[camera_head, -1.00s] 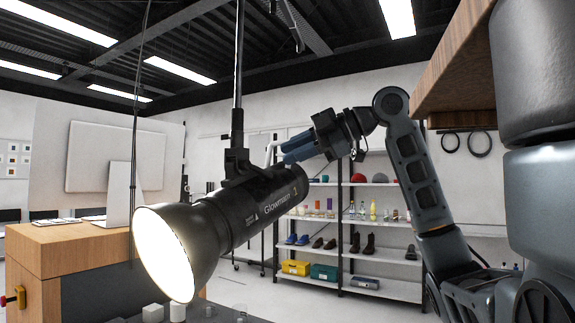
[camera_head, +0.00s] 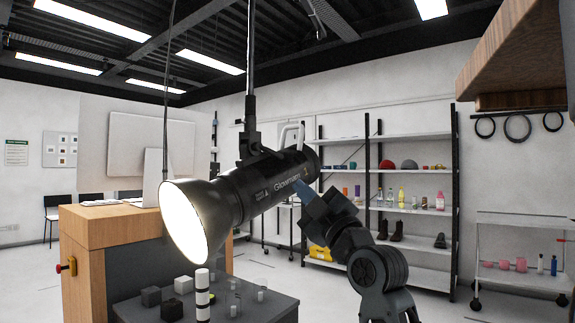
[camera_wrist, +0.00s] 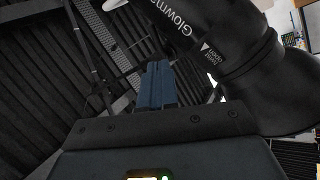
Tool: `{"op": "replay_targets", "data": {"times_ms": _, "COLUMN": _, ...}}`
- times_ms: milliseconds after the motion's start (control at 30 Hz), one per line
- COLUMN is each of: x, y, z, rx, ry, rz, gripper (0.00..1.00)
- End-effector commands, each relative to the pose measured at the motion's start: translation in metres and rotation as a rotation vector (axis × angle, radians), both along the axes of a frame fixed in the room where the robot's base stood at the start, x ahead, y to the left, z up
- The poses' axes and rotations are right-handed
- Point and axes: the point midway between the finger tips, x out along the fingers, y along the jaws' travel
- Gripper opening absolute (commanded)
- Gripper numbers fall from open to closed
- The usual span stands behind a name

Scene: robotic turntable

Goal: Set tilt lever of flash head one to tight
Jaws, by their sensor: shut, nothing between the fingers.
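Flash head one (camera_head: 270,185) is a black cylinder marked "Glowmann 1" with a lit reflector (camera_head: 190,222) facing down left. It hangs by a bracket (camera_head: 250,145) from a vertical pole. A pale curved handle (camera_head: 292,134) rises behind the bracket. I cannot clearly make out the tilt lever in either view. My gripper (camera_head: 303,190) is shut and empty, its blue fingers pointing up left at the right end of the flash head; whether they touch it is unclear. In the wrist view the shut fingers (camera_wrist: 155,82) show beside the flash head body (camera_wrist: 215,40).
A dark table (camera_head: 255,305) with small blocks and cylinders stands below the flash head. A wooden desk (camera_head: 110,222) is at the left. Shelves (camera_head: 412,210) stand behind, and a trolley (camera_head: 520,278) is at the right. A wooden overhang (camera_head: 515,60) juts in at upper right.

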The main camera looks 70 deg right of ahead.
Motion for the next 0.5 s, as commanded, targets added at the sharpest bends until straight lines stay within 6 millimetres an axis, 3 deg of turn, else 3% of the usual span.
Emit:
{"op": "replay_targets", "data": {"times_ms": 233, "x": -0.010, "y": 0.014, "z": -0.012, "rx": -0.037, "ry": -0.026, "rz": -0.075, "gripper": 0.00}}
{"op": "replay_targets", "data": {"times_ms": 500, "x": 0.012, "y": -0.002, "z": 0.010, "rx": -0.039, "ry": -0.028, "rz": -0.075, "gripper": 0.00}}
